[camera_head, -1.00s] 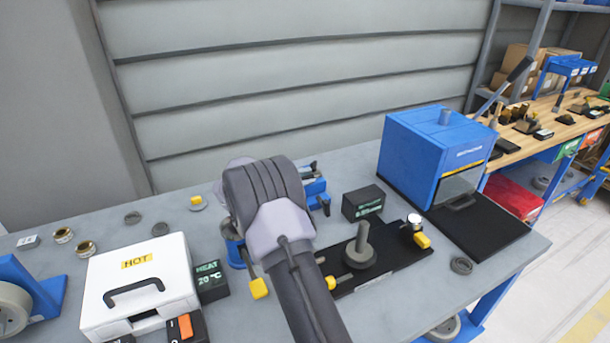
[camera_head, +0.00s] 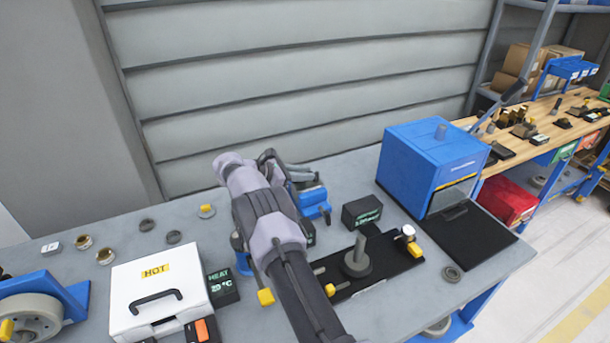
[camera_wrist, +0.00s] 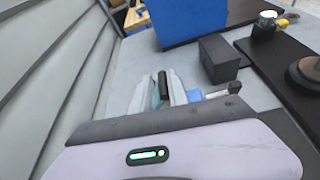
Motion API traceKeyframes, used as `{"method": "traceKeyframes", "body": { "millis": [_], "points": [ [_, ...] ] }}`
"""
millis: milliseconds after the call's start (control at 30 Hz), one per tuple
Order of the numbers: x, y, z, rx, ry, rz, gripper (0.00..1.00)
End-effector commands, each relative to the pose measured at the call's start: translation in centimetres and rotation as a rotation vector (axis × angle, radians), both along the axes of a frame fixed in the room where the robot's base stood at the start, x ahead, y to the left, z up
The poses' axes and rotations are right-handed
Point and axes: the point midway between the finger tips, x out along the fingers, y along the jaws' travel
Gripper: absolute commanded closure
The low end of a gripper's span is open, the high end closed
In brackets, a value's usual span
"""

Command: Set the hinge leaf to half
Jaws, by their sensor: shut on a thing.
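My gripper (camera_wrist: 160,92) is shut on a dark narrow upright piece (camera_wrist: 163,82), which looks like the hinge leaf. Only its upper part shows between the two pale fingers. In the head view my gripper (camera_head: 296,176) is beyond my wrist, close above a blue fixture (camera_head: 313,202) on the bench. A bit of the blue fixture also shows beside the fingers in the wrist view (camera_wrist: 194,95). The hinge's other parts and the leaf's angle are hidden by my gripper and arm.
A black box with a green display (camera_head: 362,212) stands just right of the fixture. A black plate (camera_head: 395,262) carries a grey post (camera_head: 357,258). A blue press-like box (camera_head: 425,165) stands further right. A white HOT case (camera_head: 150,300) is at the left front.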

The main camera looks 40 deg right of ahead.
Motion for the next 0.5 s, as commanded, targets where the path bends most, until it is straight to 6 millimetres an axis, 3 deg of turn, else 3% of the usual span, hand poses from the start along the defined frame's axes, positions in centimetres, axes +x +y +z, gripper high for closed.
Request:
{"method": "traceKeyframes", "body": {
  "millis": [500],
  "points": [
    [0.10,0.02,-0.29,0.020,0.062,-0.004,1.00]
  ]
}}
